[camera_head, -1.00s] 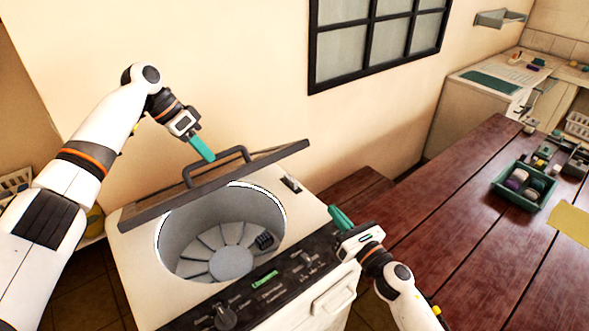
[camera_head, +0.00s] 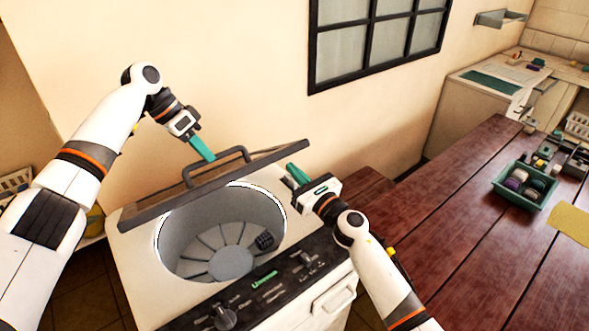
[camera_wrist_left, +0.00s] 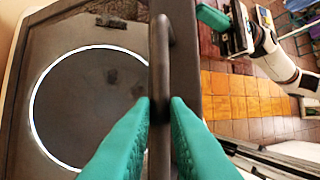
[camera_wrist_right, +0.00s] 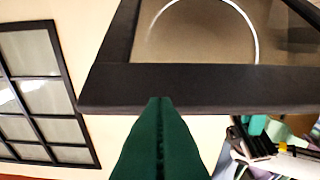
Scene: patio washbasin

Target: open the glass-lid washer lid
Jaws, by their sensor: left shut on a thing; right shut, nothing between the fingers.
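The washer (camera_head: 132,258) stands at the lower left, its drum (camera_head: 232,262) in open view. Its dark-framed glass lid (camera_head: 270,158) is raised and tilted above the drum, and also shows in the right wrist view (camera_wrist_right: 200,88). My left gripper (camera_head: 210,157) is shut on the lid handle (camera_head: 240,150); the left wrist view shows the handle bar (camera_wrist_left: 162,60) between its green fingers. My right gripper (camera_head: 292,172) is shut and empty beside the lid's right end, below its edge. In the right wrist view its fingertips (camera_wrist_right: 160,100) overlap the lid frame; whether they touch I cannot tell.
The control panel (camera_head: 265,292) runs along the washer's front. A wooden table (camera_head: 440,225) stands to the right, with a green tray (camera_head: 545,203) of small things. A wall with a barred window (camera_head: 345,50) is behind the washer.

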